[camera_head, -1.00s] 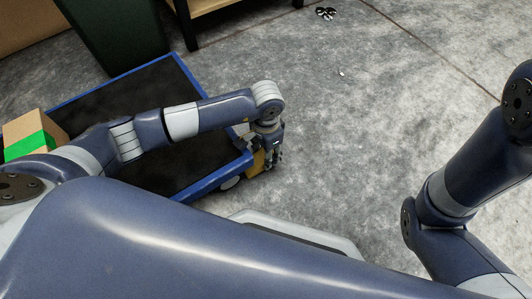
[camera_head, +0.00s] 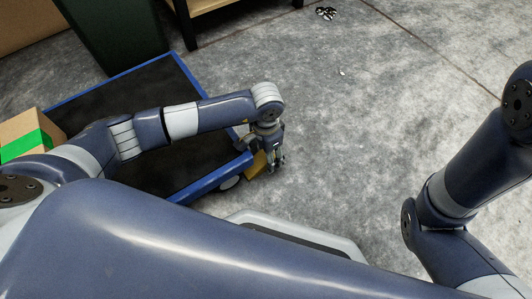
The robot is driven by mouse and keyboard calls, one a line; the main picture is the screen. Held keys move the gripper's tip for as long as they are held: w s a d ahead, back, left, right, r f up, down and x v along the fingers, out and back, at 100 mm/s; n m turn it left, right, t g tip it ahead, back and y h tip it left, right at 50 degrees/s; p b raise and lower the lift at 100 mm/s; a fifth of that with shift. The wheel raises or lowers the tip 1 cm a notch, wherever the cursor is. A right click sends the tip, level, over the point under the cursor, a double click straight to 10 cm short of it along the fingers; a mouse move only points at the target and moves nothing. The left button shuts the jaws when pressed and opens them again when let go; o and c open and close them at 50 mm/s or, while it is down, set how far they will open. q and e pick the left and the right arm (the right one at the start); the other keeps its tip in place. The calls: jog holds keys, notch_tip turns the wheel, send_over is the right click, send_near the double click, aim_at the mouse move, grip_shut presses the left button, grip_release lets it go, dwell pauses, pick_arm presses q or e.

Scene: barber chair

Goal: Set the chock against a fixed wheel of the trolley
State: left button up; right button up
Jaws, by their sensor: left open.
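The trolley (camera_head: 205,183) has a blue rim and a dark deck and stands at the left. One of its wheels (camera_head: 230,182) shows under the near right corner. The yellow chock (camera_head: 257,165) is at that corner, close to the wheel; whether it touches the wheel I cannot tell. My left gripper (camera_head: 277,168) points down beside the chock, on its right, with its jaws open. The gripper and the trolley corner hide part of the chock. My right arm comes in at the right edge; its gripper is out of the picture.
A cardboard box with green tape (camera_head: 30,135) sits on the trolley's left end. A dark green bin (camera_head: 115,35) and a wooden table (camera_head: 215,5) stand behind. A small black-and-white item (camera_head: 326,13) lies on the floor.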

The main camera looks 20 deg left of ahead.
pick_arm(q)
jog(key=shift+r+p, duration=0.55)
notch_tip(320, 180, up, 12)
jog(key=p, duration=0.8)
